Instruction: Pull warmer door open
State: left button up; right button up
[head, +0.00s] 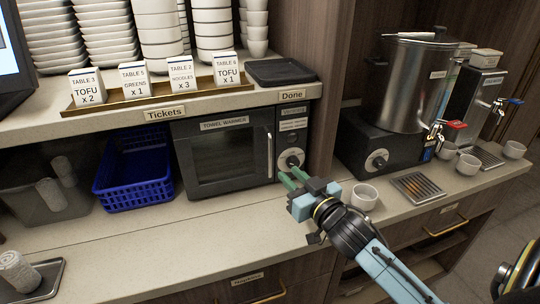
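The towel warmer (222,155) is a dark box with a label and a glass-fronted door, standing on the counter under the shelf. Its door looks closed. A pale vertical handle (269,156) runs along the door's right edge. A round dial (291,160) sits on the panel right of the handle. My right gripper (287,175) reaches in from the lower right, with its green fingertips just below the dial and right of the handle's lower end. The fingers look apart, with nothing seen between them. Whether they touch the warmer is unclear. My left gripper is not in view.
A blue basket (134,172) stands left of the warmer. A white cup (364,196) is close to the right of my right gripper. A metal urn (412,85) stands on a black base further right. The counter in front of the warmer is clear.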

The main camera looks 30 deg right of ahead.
aim_at(271, 156)
jog(key=w, duration=1)
jog(key=shift+w+d, duration=0.25)
jog(key=shift+w, duration=0.15)
jog(key=shift+c, duration=0.5)
grip_shut()
